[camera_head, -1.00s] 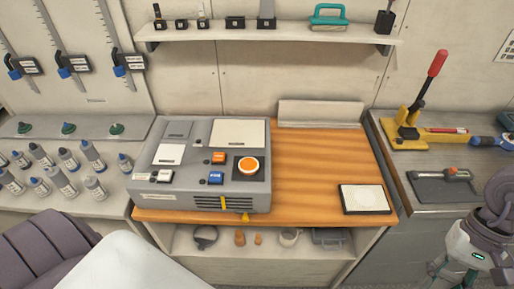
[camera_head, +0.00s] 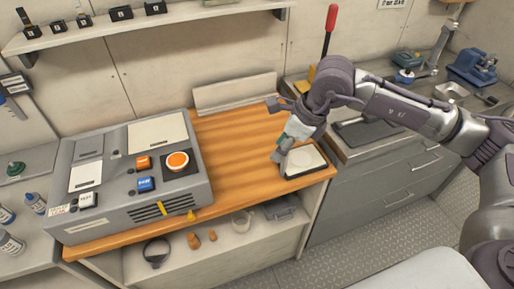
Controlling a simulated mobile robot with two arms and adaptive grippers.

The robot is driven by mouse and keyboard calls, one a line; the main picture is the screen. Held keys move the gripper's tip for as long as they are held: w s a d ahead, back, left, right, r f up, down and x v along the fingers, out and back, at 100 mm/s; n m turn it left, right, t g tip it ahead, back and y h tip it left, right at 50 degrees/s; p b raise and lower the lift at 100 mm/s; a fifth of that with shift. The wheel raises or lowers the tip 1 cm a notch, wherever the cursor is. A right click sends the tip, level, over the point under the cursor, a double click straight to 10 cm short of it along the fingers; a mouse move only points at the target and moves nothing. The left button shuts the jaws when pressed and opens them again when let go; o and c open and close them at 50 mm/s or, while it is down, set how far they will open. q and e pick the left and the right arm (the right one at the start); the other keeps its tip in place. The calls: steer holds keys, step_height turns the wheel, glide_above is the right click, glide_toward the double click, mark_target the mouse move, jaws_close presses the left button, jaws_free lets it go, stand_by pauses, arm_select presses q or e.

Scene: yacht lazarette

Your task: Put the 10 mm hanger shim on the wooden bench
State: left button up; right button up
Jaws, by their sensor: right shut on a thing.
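The wooden bench (camera_head: 235,140) has an orange-brown top with bare wood between the grey console and the white-topped pad. My right gripper (camera_head: 279,157) comes in from the right and points down over the bench's right part, beside the pad. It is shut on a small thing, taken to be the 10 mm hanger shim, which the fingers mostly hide. I cannot tell whether the held thing touches the bench. My left gripper is not in view.
The grey console (camera_head: 118,190) with orange and blue buttons fills the bench's left side. The dark-edged pad (camera_head: 308,161) lies at the right front corner. A pale upright board (camera_head: 235,93) stands at the back. A red-handled tool (camera_head: 331,20) stands beyond my arm.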

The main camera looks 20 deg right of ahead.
steer(key=w+a+f+m+p, duration=0.1)
steer(key=w+f, duration=0.2)
steer(key=w, duration=0.1)
steer(key=w+a+f+m+h+p, duration=0.1)
steer(key=w+f+m+p, duration=0.1)
steer(key=w+f, duration=0.1)
steer(key=w+a+f+m+t+p, duration=0.1)
steer(key=w+a+f+m+p, duration=0.1)
steer(key=w, duration=0.3)
steer(key=shift+w+a+f+h, duration=0.1)
steer(key=shift+f+h, duration=0.2)
steer(key=shift+f, duration=0.8)
steer(key=shift+f+b, duration=0.25)
steer(key=shift+b, duration=0.05)
steer(key=o, duration=1.2)
steer(key=shift+r, duration=0.1)
